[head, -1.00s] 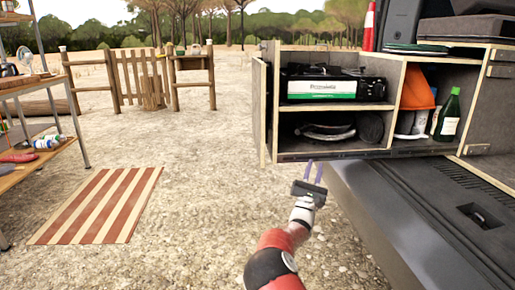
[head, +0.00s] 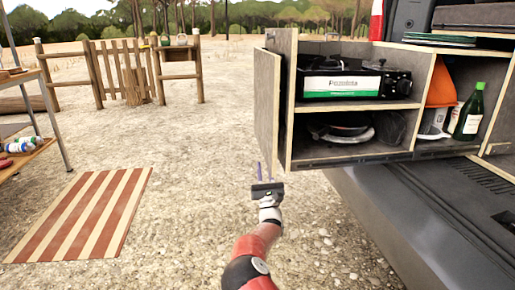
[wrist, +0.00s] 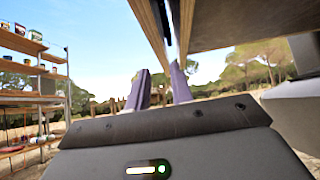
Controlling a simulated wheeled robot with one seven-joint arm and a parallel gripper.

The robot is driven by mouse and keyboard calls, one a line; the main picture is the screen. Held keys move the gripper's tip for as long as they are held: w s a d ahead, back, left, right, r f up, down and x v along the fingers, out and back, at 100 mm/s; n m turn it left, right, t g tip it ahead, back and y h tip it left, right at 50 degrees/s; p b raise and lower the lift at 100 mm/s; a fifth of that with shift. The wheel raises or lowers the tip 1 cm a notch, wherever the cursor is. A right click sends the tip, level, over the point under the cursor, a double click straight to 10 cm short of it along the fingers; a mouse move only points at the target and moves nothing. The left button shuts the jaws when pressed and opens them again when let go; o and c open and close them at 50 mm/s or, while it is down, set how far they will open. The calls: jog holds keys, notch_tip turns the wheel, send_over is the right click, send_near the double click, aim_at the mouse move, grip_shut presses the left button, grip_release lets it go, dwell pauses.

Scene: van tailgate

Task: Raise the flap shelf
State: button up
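The flap shelf (head: 267,105) is a grey panel with pale wood edges. It hangs down along the left side of the cabinet (head: 350,158) at the van's tailgate. My gripper (head: 264,171) is below the flap's lower end, with two purple fingers pointing up and away. The fingers are apart with nothing seen between them. In the wrist view the fingertips (wrist: 160,82) show under the flap's wood edge (wrist: 150,28), with the cabinet's underside to the right. Whether a finger touches the flap cannot be told.
The cabinet holds a boxed stove (head: 350,82), a pan (head: 345,130) and a green bottle (head: 470,112). The dark van bumper (head: 400,225) is at right. A striped mat (head: 82,215) lies on the gravel at left, by a rack (wrist: 30,95). Open gravel lies left of the flap.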

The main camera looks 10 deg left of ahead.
aim_at(263, 150)
jog(key=shift+b+x, duration=0.3)
jog(key=shift+x, duration=3.25)
jog(key=shift+d+r, duration=0.1)
jog(key=shift+c, duration=0.3)
grip_shut()
